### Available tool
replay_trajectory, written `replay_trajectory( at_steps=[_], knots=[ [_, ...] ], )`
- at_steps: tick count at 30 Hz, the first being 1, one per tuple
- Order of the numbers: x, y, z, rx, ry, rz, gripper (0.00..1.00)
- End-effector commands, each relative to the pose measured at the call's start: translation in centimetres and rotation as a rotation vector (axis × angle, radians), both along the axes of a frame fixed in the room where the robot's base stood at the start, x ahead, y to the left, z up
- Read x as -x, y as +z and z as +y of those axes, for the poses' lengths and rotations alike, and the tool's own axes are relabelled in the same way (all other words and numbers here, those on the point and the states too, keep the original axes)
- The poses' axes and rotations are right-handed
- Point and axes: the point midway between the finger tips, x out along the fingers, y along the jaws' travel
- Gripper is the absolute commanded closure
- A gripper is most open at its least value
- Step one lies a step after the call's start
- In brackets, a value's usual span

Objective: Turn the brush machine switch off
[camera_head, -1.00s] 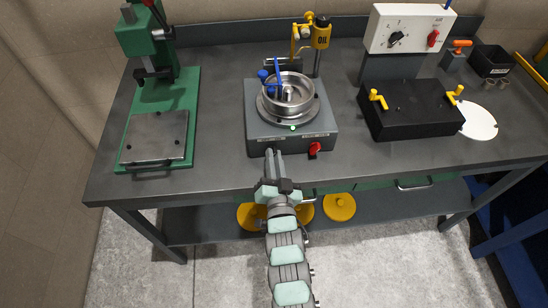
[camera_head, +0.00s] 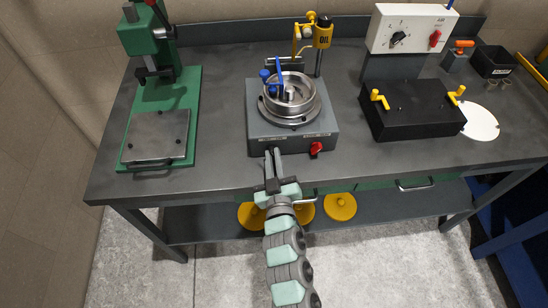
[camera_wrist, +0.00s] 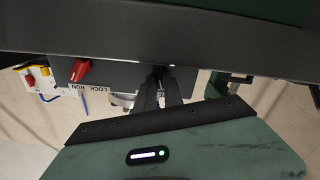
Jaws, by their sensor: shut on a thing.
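The brush machine (camera_head: 291,117) is a grey box with a round metal bowl on top, standing mid-table. A red knob (camera_head: 316,148) is on the right of its front face; the wrist view shows it too (camera_wrist: 79,70), upside down, near a label reading LOCK RUN. My gripper (camera_head: 272,152) is at the left part of the machine's front face. Its fingers (camera_wrist: 160,76) are close together on a small dark switch, which they mostly hide. The switch's position cannot be read. The small lamp (camera_head: 293,127) on the machine's top looks dark.
A green press (camera_head: 158,110) stands at the left. A black box with yellow clamps (camera_head: 412,113) and a white control box (camera_head: 409,28) are at the right. The table's front edge (camera_head: 200,191) lies beneath my gripper.

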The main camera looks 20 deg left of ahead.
Motion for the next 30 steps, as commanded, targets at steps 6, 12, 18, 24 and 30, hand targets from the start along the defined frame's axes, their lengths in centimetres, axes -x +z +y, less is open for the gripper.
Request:
replay_trajectory(
  at_steps=[6, 12, 18, 24, 30],
  knots=[
    [0.05, -0.12, 0.08, 0.105, 0.001, -0.058, 1.0],
    [0.06, -0.13, 0.1, 0.157, 0.001, -0.086, 1.0],
    [0.05, -0.11, 0.09, 0.177, 0.0, -0.097, 1.0],
    [0.05, -0.09, 0.08, 0.179, 0.0, -0.098, 1.0],
    [0.05, -0.1, 0.08, 0.178, 0.0, -0.098, 0.83]
  ],
)
